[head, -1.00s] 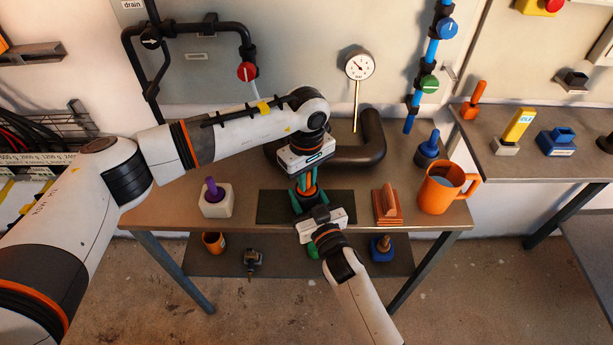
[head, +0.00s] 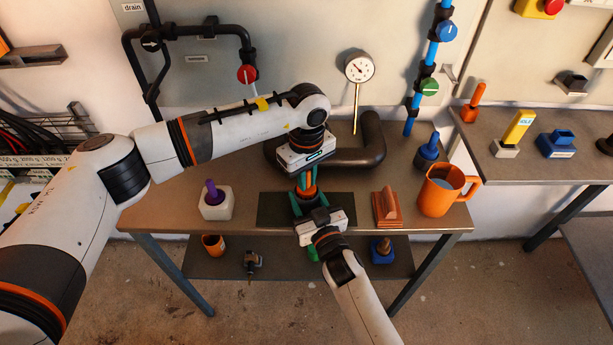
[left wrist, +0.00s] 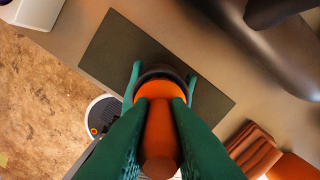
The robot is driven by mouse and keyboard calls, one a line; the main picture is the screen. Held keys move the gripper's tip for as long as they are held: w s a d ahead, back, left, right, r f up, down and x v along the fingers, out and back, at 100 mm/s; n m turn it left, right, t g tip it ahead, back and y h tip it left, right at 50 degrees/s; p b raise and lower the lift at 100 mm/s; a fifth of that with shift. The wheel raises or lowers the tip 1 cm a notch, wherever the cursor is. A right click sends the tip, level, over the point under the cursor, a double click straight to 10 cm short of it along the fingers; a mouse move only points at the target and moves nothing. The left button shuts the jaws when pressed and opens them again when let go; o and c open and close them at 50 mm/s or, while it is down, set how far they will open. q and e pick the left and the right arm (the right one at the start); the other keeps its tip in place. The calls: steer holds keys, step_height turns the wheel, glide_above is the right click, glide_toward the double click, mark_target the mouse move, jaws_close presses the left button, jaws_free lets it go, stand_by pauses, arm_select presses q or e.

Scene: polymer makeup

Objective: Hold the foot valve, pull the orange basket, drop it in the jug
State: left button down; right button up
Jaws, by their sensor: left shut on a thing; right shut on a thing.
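The foot valve shows as a dark body (left wrist: 160,72) over the dark green mat (head: 275,209), with the orange basket (left wrist: 160,128) on its upper side. My left gripper (head: 306,181) comes from above with its green fingers shut on the orange basket. My right gripper (head: 308,203) comes from the front, its fingers shut on either side of the dark body. The basket and body look touching; whether any gap lies between them is hidden. The orange jug (head: 437,194) stands upright at the table's right, its handle to the right and liquid inside.
A white block with a purple plug (head: 216,204) stands left of the mat. A reddish-brown block (head: 387,208) stands between mat and jug. A thick dark pipe (head: 365,152) curves behind my grippers, and a blue-topped dark piece (head: 428,150) stands behind the jug.

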arm_select(q)
steer(key=shift+r, duration=3.2)
arm_select(e)
steer(key=o, duration=1.1)
steer(key=shift+o, duration=0.2)
steer(key=shift+s, duration=0.1)
steer(key=v, duration=1.2)
